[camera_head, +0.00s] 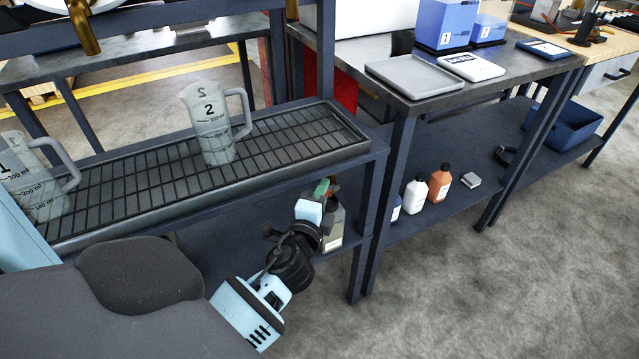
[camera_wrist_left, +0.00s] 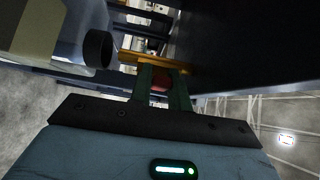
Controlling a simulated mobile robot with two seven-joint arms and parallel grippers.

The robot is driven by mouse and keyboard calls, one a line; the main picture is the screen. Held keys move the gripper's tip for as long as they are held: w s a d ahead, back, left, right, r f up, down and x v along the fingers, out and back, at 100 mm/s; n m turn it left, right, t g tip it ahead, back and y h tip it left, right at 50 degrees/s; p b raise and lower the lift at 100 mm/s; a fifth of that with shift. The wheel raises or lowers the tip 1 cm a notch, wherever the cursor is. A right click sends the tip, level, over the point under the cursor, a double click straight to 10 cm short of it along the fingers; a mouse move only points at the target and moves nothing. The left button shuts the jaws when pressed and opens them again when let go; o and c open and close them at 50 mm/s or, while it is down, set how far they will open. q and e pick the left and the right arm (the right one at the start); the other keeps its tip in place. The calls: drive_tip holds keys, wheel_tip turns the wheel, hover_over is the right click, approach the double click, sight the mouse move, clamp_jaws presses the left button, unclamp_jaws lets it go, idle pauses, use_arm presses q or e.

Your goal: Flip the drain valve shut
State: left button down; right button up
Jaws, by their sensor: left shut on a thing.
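My left gripper (camera_head: 325,186) reaches to the front edge of the metal rack, just under the right end of the drain tray (camera_head: 345,150). In the left wrist view its two dark green fingers (camera_wrist_left: 163,88) are shut on a small red part, which I take for the drain valve's handle (camera_wrist_left: 160,82). A brass-coloured bar (camera_wrist_left: 152,60), likely the valve body or its pipe, lies just beyond the fingertips. In the head view the gripper and rack edge hide most of the valve, so its angle cannot be told. My right gripper is not in view.
Two measuring jugs stand on the tray, number 2 (camera_head: 210,120) and number 1 (camera_head: 35,180). A bottle (camera_head: 335,228) stands beside my left gripper on the lower shelf; a pale container with a black cap (camera_wrist_left: 97,48) shows close in the wrist view. Floor at right is clear.

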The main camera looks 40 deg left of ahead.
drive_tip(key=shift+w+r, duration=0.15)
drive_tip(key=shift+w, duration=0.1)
use_arm(q)
drive_tip(key=c, duration=1.5)
unclamp_jaws()
drive_tip(key=shift+o, duration=0.9)
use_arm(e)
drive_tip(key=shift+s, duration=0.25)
use_arm(q)
drive_tip(key=v, duration=0.7)
drive_tip(key=shift+s, duration=0.4)
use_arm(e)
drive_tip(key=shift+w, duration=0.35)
